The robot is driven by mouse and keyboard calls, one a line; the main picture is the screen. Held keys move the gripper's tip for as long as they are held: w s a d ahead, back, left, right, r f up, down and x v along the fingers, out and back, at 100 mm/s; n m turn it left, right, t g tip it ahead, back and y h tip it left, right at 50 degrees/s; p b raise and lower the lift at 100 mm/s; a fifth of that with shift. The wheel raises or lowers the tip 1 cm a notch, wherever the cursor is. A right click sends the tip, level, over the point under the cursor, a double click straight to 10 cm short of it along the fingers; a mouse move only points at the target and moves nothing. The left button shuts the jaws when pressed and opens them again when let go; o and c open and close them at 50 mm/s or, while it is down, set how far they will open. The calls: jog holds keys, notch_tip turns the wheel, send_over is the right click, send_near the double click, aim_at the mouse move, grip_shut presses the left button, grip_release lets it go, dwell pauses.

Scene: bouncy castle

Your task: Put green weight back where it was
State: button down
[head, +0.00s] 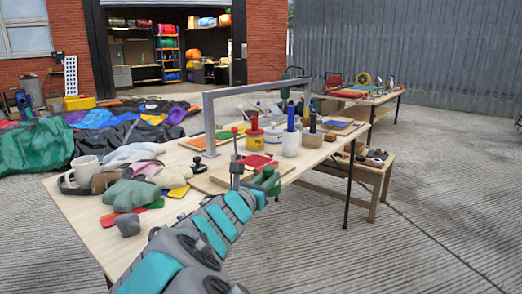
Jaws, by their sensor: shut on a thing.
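My gripper (262,181) is at the end of my teal and grey arm, over the near right part of the long work table (85,209). It is shut on the green weight (270,180), a small dark green piece that shows at the arm's tip. The jaws and much of the weight are hard to make out, and I cannot tell whether it touches the table.
A grey metal frame (208,120) spans the table behind the gripper. Pots and bottles, including a yellow pot (254,138) and a white tub (290,145), stand at the right. A second table (378,100) stands behind.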

jog(key=d+f+m+g+h, duration=0.1)
jog(key=d+f, duration=0.3)
jog(key=f, duration=0.5)
jog(key=d+f+m+g+h, duration=0.2)
jog(key=d+f, duration=0.3)
jog(key=f, duration=0.4)
jog(key=d+f+m+g+h, duration=0.1)
jog(key=d+f, duration=0.3)
jog(key=f, duration=0.5)
jog(key=shift+d+m+g+h, duration=0.15)
jog(key=shift+m+g+h, duration=0.25)
jog(key=shift+h, duration=0.5)
